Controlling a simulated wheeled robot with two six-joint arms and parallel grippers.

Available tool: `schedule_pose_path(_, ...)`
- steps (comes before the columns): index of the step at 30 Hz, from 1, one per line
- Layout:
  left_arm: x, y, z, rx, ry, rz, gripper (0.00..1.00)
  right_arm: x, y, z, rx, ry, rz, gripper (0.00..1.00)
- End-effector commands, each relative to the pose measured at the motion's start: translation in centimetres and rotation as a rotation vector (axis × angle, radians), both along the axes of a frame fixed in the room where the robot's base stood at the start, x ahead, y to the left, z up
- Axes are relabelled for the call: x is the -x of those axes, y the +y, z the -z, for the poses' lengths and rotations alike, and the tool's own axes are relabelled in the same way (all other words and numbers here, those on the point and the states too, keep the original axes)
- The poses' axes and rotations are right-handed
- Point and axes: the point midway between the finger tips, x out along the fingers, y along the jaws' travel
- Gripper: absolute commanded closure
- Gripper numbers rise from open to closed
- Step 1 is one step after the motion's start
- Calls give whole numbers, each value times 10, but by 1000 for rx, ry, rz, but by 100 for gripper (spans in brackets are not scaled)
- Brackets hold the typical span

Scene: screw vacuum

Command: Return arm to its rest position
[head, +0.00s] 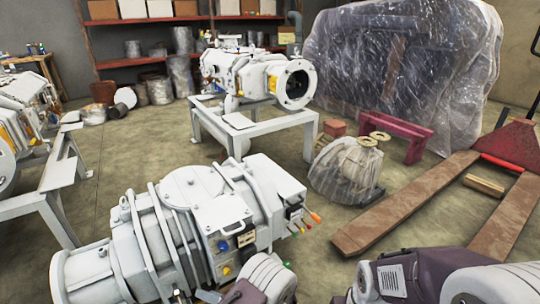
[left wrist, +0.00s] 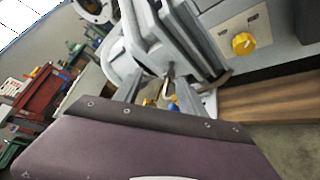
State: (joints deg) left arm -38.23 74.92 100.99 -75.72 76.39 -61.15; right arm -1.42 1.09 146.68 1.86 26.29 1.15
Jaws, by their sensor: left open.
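My left arm (head: 268,279) comes in at the bottom of the head view, grey and dark purple, beside the lower side of the near white vacuum pump (head: 170,222). In the left wrist view my left gripper (left wrist: 160,93) shows two grey fingers spread apart, with nothing held between them. Small blue and yellow parts show beyond the fingertips. My right arm (head: 412,274) shows as purple and grey links at the bottom right of the head view; its gripper fingers do not show.
A second pump (head: 262,75) stands on a grey stand (head: 262,124). A plastic-wrapped machine (head: 345,168), a red bench (head: 395,128) and a pallet truck's forks (head: 405,205) are on the right. Another pump (head: 22,112) is at left. Open floor (head: 125,150) lies between.

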Motion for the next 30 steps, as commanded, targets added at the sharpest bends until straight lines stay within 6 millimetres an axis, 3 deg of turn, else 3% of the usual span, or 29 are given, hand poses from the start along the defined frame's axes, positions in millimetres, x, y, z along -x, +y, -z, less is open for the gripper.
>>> schedule_pose_path(1,20,21,-26,144,-93,-202,52,0,0,-9,0,0,0,48)
schedule_pose_path(4,71,41,-53,416,-332,-640,52,0,0,-17,0,0,0,48)
schedule_pose_path(6,103,39,-69,580,-527,-949,52,0,0,-22,0,0,0,48)
schedule_pose_path(9,132,24,-89,755,-804,-1346,52,0,0,-27,0,0,0,48)
schedule_pose_path(13,145,4,-113,898,-1123,-1764,52,0,0,-33,0,0,0,48)
schedule_pose_path(20,139,-13,-157,1026,-1630,-2377,52,0,0,-42,0,0,0,48)
schedule_pose_path(21,137,-13,-172,-1027,1682,2436,52,0,0,-53,0,1,0,48)
schedule_pose_path(22,137,-14,-189,1027,-1677,-2436,52,0,0,-71,0,1,0,48)
schedule_pose_path(30,137,-15,-283,1026,-1667,-2424,52,0,0,-167,0,0,0,48)
